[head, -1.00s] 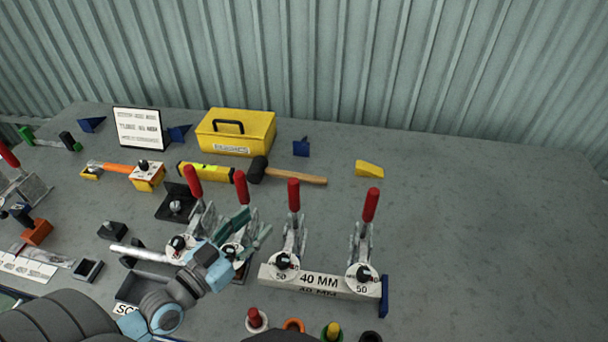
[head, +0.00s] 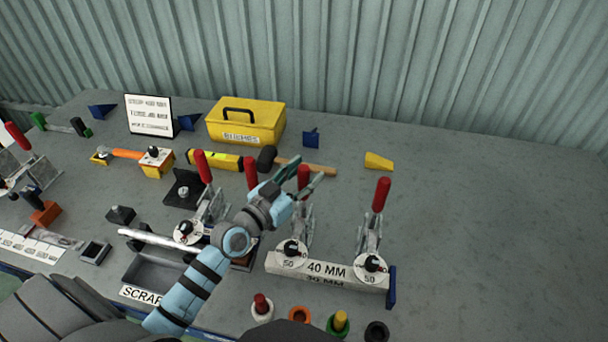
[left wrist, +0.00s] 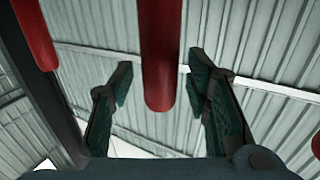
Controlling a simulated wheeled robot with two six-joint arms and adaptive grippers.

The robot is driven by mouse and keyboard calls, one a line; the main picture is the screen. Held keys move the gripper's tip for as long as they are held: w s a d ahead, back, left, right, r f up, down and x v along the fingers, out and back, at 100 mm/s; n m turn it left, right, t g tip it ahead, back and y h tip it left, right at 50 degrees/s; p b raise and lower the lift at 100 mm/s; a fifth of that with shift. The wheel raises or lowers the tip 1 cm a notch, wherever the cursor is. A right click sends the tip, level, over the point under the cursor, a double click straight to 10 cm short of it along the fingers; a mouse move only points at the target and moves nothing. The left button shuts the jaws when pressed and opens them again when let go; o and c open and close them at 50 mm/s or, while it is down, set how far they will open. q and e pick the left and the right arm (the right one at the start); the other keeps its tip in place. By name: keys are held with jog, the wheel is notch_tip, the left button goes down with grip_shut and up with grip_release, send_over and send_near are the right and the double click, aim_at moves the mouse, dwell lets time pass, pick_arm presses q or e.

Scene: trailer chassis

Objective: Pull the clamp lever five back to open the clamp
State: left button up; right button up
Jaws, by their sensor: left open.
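Several toggle clamps with red upright levers stand in a row; no lever numbers can be read. My left gripper (head: 308,174) is open at the red lever (head: 303,182) of the clamp on the left part of the 40 MM bar. In the left wrist view this lever (left wrist: 160,65) shows between the two spread fingers (left wrist: 158,82), with no clear contact. Another red lever (head: 381,194) stands upright to the right. Two more, a red lever (head: 202,166) and a red lever (head: 251,173), stand to the left. My right gripper is out of view.
The 40 MM bar (head: 328,271) lies under the two right clamps. A mallet (head: 267,158) and a yellow toolbox (head: 246,121) lie behind. A scrap tray (head: 141,293) is at the front left. The right side of the table is clear.

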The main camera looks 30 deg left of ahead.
pick_arm(q)
grip_shut()
jog(key=shift+w, duration=0.1)
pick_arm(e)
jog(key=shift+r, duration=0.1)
